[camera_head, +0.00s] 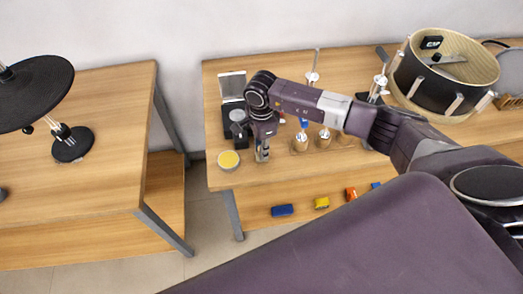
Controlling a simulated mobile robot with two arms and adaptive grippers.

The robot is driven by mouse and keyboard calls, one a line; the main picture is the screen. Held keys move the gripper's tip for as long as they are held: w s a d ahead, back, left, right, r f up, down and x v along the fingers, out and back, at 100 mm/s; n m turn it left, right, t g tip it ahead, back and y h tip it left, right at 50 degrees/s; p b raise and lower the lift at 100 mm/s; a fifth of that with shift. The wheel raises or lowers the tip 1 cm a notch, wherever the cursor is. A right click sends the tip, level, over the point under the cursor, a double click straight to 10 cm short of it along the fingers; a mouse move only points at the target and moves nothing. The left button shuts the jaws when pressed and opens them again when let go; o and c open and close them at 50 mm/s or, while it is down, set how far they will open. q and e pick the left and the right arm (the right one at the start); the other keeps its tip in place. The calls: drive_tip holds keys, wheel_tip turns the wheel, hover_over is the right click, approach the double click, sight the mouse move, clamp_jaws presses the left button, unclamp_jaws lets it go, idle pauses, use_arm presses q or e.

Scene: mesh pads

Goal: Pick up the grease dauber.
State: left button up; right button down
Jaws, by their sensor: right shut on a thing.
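My right gripper (262,151) points down at the front left of the middle table. It is shut on a small slim thing that the fingers mostly hide; it fits the grease dauber, but too little shows to be sure of its shape. I cannot tell whether it touches the tabletop. A round tin with a yellow top (228,160) stands just left of the gripper, apart from it. My left gripper is not in view.
The wooden table (213,100) holds a black and silver device (232,88) behind the gripper, several small wooden-based items, and a large drum (440,75) at right. Small coloured blocks (282,210) lie on the lower shelf. A second table (110,100) stands left across a gap.

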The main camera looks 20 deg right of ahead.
wheel_tip(320, 180, up, 20)
drive_tip(key=b, duration=0.5)
drive_tip(key=shift+f, duration=0.15)
drive_tip(key=c, duration=2.5)
unclamp_jaws()
clamp_jaws()
